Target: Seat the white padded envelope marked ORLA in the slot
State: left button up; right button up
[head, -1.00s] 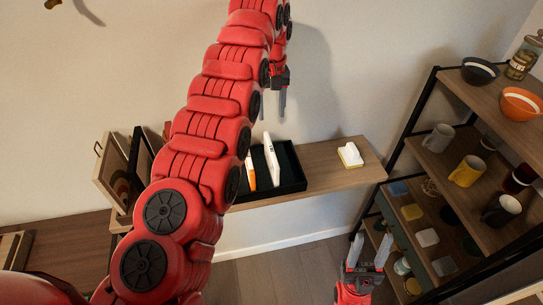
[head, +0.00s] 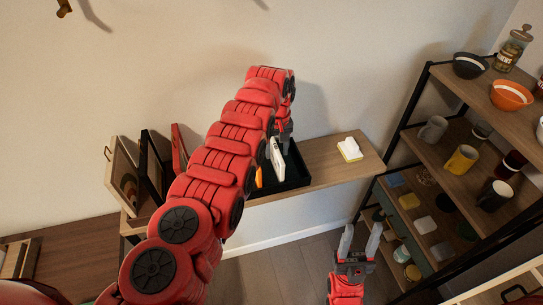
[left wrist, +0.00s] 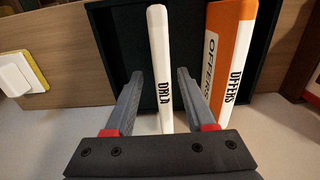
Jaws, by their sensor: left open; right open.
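The white padded envelope marked ORLA (head: 277,159) stands on edge in a black tray (head: 298,176) on the wall shelf. In the left wrist view the envelope (left wrist: 158,45) shows its lettered edge between my open left fingers (left wrist: 158,74), with a gap visible on each side. In the head view my left gripper (head: 285,133) is over the tray, right at the envelope, partly hidden by it and the arm. My right gripper (head: 360,242) is open and empty, low in front of the shelf. I cannot make out which gap is the slot.
An orange and white OFFERS item (left wrist: 228,50) stands beside the envelope. A yellow and white block (head: 349,150) lies on the shelf to the right. Upright frames (head: 124,178) lean at the left. A rack with bowls and mugs (head: 461,158) stands at right.

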pick_arm(q)
jog(key=shift+s+a+f, duration=0.15)
jog(key=shift+s+f, duration=0.1)
jog(key=shift+f, duration=0.45)
jog(key=shift+w+a+f, duration=0.1)
jog(key=shift+a+f, duration=0.1)
jog(key=shift+f, duration=0.15)
jog(key=shift+w+f, duration=0.1)
jog(key=shift+w, duration=0.15)
jog(key=shift+d, duration=0.25)
jog(key=c, duration=0.5)
jog(key=shift+a, duration=0.15)
grip_shut()
jog(key=shift+r, duration=0.2)
